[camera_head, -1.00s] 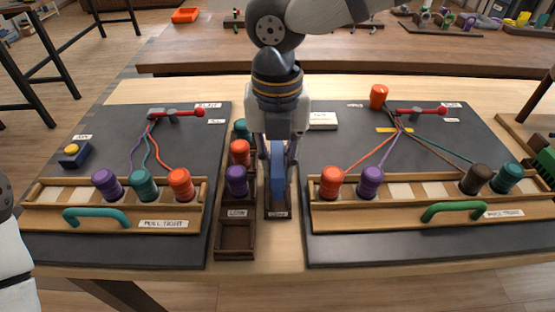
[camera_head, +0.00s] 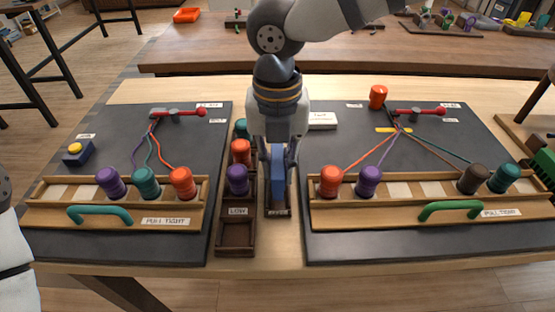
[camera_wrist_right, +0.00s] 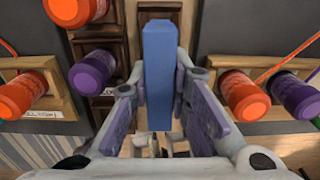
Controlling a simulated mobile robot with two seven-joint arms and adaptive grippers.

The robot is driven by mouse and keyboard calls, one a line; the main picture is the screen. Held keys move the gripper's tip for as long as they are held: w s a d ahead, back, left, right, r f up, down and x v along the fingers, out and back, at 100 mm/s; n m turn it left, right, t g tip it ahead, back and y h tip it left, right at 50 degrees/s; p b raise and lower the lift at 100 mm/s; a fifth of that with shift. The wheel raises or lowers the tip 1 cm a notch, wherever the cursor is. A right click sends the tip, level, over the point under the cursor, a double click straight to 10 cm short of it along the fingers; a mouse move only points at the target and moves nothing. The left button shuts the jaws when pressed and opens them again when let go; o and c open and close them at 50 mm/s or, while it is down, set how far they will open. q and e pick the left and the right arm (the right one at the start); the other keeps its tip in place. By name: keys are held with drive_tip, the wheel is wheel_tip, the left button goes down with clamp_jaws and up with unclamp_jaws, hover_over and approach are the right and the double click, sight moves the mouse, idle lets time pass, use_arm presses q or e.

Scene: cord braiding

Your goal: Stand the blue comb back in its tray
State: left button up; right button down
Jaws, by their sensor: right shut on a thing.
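The blue comb (camera_head: 278,172) stands upright at the narrow dark comb tray (camera_head: 278,211) in the middle of the table. My right gripper (camera_head: 278,158) points down over the tray and is shut on the comb's upper part. In the right wrist view the comb (camera_wrist_right: 159,70) lies between the two finger pads of the gripper (camera_wrist_right: 165,95). The comb's lower end is hidden inside or behind the tray walls, so I cannot tell if it touches the floor. Only a white part of my left arm shows at the left edge; its gripper is out of view.
A dark divided rack (camera_head: 235,233) with orange, purple and teal spools stands close on the left of the tray. A braiding board with a teal handle (camera_head: 100,213) lies left, another with a green handle (camera_head: 450,209) right. A white card (camera_head: 322,121) lies behind.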

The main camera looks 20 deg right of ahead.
drive_tip(key=shift+f, duration=1.15)
drive_tip(key=c, duration=1.4)
unclamp_jaws()
drive_tip(key=shift+c, duration=0.2)
